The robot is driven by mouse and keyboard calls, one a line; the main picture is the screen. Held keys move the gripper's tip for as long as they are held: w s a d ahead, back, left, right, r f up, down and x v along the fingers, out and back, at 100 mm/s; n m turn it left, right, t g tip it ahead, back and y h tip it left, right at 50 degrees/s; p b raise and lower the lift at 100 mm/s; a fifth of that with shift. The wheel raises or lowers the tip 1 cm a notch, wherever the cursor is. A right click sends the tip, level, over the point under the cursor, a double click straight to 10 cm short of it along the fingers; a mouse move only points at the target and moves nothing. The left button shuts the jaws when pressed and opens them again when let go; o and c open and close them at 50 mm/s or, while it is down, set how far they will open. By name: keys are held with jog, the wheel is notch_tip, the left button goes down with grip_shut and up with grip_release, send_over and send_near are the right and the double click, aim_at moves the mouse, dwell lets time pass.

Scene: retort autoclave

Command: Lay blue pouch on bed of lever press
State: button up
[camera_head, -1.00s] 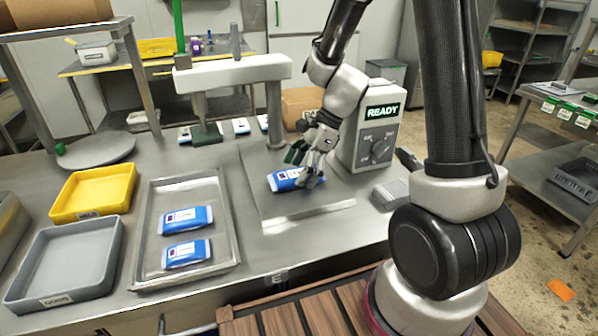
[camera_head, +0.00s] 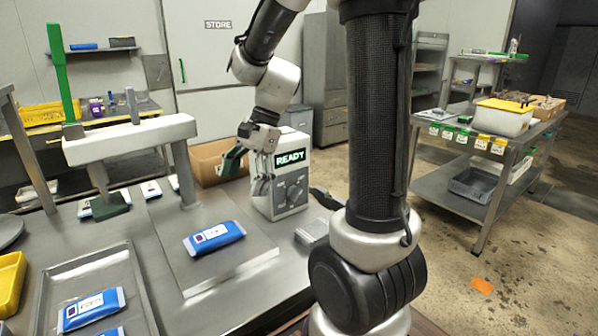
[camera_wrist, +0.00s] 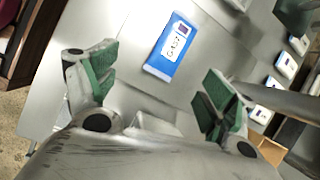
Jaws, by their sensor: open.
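A blue pouch (camera_head: 213,237) with a white label lies flat on the bed (camera_head: 245,262) of the lever press. The press has a pale crossbeam (camera_head: 130,138), a post, a green-handled lever (camera_head: 60,75) and a dark green pad (camera_head: 106,207) to the pouch's left. My gripper (camera_head: 247,172) is open and empty, raised above and to the right of the pouch, in front of the READY box. In the wrist view the pouch (camera_wrist: 172,50) lies beyond the spread green-padded fingers (camera_wrist: 160,92), apart from them.
A metal tray (camera_head: 140,290) at lower left holds more blue pouches (camera_head: 92,308). A yellow bin (camera_head: 10,285) stands left of it. The READY control box (camera_head: 283,190) and a cardboard box (camera_head: 205,165) stand behind the bed. Several pouches lie behind the press.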

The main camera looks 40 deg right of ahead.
jog(key=s+d+r+n+t+h, duration=0.2)
jog(key=s+d+r+n, duration=0.1)
jog(key=s+n, duration=0.4)
jog(key=s+d+r+n+t+h, duration=0.2)
jog(key=s+d+r+n+h, duration=0.1)
jog(key=s+n, duration=0.5)
jog(key=shift+s+d+r, duration=0.45)
jog(key=shift+d, duration=0.4)
